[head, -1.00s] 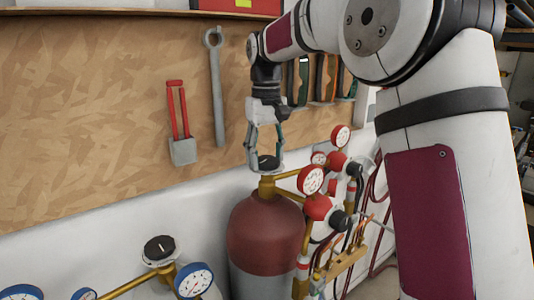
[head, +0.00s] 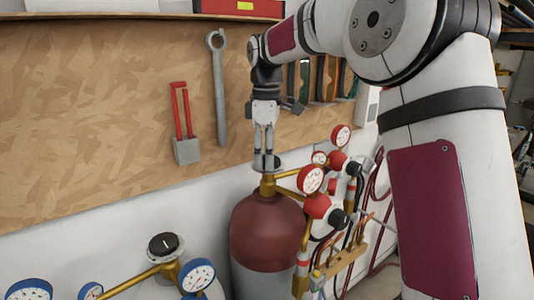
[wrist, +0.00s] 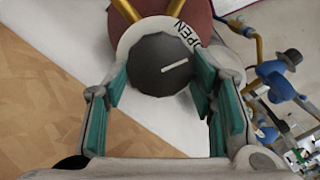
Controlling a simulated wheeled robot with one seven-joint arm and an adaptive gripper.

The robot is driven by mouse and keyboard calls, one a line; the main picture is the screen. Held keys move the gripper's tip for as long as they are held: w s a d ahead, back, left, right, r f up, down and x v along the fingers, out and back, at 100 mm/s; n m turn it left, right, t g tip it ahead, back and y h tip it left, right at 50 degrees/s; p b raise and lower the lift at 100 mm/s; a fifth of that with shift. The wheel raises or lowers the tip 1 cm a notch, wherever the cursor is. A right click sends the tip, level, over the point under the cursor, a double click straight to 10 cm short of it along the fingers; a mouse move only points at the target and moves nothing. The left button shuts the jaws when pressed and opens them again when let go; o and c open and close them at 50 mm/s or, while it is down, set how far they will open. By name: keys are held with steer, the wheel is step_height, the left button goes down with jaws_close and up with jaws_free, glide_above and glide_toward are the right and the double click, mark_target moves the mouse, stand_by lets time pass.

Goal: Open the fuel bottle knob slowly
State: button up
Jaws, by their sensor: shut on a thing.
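The red fuel bottle (head: 266,232) stands below my gripper, with a brass valve neck at its top. Its black knob (wrist: 165,65) has a white pointer line and sits on a pale disc (wrist: 185,28) lettered "OPEN". The line points right and slightly up in the wrist view, a little below the lettering. My gripper (head: 266,163) points straight down over the knob. Its teal-padded fingers (wrist: 160,80) are shut on the knob from both sides. In the head view the fingers hide much of the knob.
Red-and-white gauges (head: 311,179) and valves stand close right of the bottle. A second bottle top with a black knob (head: 163,245) and blue gauges (head: 196,276) is at the lower left. A wooden tool board (head: 90,120) with a wrench (head: 219,95) hangs behind.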

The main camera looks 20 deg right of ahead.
steer(key=shift+n, duration=2)
steer(key=shift+s, duration=0.1)
steer(key=o, duration=1.1)
steer(key=shift+o, duration=0.2)
step_height(320, 180, up, 12)
